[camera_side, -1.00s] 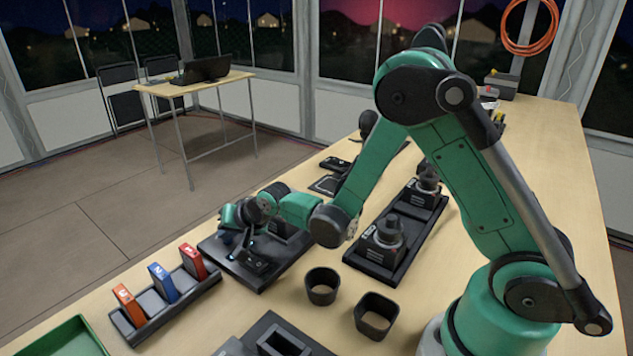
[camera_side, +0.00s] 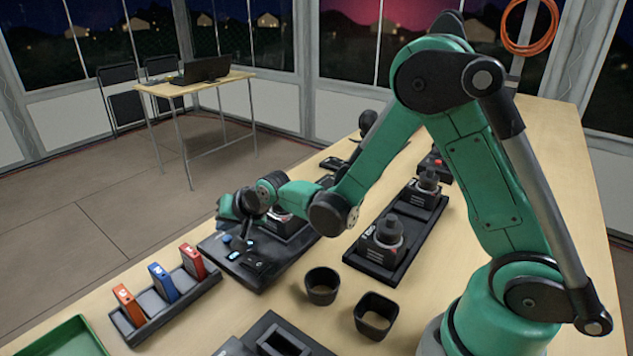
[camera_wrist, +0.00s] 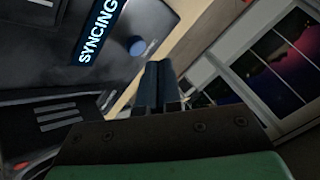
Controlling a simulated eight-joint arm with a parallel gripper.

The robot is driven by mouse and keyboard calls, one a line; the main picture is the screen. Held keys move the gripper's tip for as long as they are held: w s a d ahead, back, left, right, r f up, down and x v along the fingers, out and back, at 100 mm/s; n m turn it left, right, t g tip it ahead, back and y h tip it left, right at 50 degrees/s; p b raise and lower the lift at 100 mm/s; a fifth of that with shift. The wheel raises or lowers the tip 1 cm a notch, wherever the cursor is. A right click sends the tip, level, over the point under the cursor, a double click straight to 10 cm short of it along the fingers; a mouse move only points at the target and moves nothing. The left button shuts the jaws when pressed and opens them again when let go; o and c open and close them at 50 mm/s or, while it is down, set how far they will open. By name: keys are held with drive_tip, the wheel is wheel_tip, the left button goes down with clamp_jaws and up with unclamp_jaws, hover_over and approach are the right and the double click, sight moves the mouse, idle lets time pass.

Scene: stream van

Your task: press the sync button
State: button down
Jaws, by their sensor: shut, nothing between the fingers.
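A dark console (camera_side: 262,262) lies on the bench under my gripper (camera_side: 230,210). In the wrist view the console (camera_wrist: 130,15) carries a lit display (camera_wrist: 97,42) reading "SYNCING". Beside the display is a round blue button (camera_wrist: 138,47); a small blue spot in the side view (camera_side: 226,238) appears to be this button. My gripper's fingers (camera_wrist: 158,65) are shut and empty. In the side view they are above the console, apart from its surface. The label by the button is too small to read.
A dark stick (camera_side: 239,243) stands on the console near my gripper. A rack (camera_side: 172,310) of orange, blue and red blocks is in front at left. A cup (camera_side: 321,286), a square holder (camera_side: 375,315) and a long dark unit (camera_side: 395,240) stand to the right.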

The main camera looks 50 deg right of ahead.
sight(230, 240)
drive_tip(key=shift+r, duration=2.4)
drive_tip(key=s+d+r+n+g, duration=0.1)
drive_tip(key=s+n, duration=0.3)
drive_tip(key=s, duration=0.5)
drive_tip(key=s+d+r+n+g+h, duration=0.1)
drive_tip(key=s+r+n, duration=0.2)
drive_tip(key=s, duration=0.5)
drive_tip(key=shift+s+d+r+n, duration=0.3)
drive_tip(key=shift+s+r+n, duration=0.05)
drive_tip(key=shift+r+n, duration=0.1)
